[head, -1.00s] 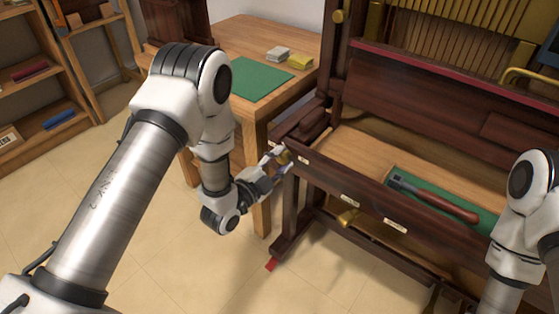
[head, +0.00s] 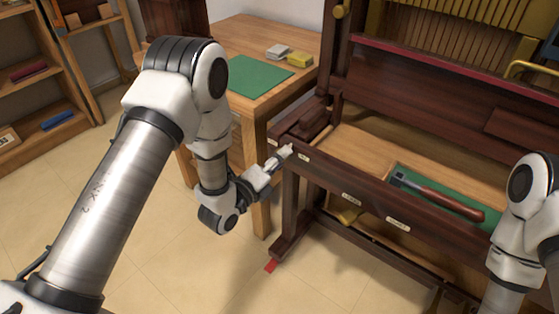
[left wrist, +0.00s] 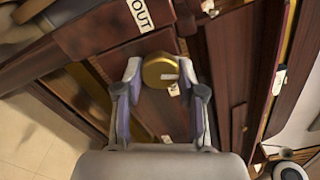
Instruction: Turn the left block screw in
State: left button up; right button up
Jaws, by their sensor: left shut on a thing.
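The left block screw has a round brass head (left wrist: 160,71), seen in the left wrist view between the two fingers of my left gripper (left wrist: 160,80). The gripper (head: 284,154) is shut on this head at the left front corner of the piano (head: 345,187), with one finger on each side. A white label reading OUT (left wrist: 140,14) is on the dark wood just above the screw in the left wrist view. In the head view the screw is hidden by the fingers. My right arm shows at the right edge, but its gripper is out of the picture.
A wooden-handled tool (head: 440,199) lies on a green surface (head: 484,226) inside the open piano. Beside the piano stands a wooden table (head: 250,35) with a green mat (head: 246,76), a grey block (head: 278,51) and a yellow block (head: 300,59). Shelves (head: 45,140) stand far left.

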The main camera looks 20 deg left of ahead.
pick_arm(q)
jog(key=m+b, duration=0.5)
jog(key=m, duration=0.1)
jog(key=m+b, duration=0.6)
jog(key=shift+a+f+b, duration=0.15)
jog(key=shift+f+b, duration=0.05)
jog(key=shift+b, duration=0.1)
jog(key=o, duration=1.1)
notch_tip(320, 180, up, 10)
jog(key=shift+r, duration=0.1)
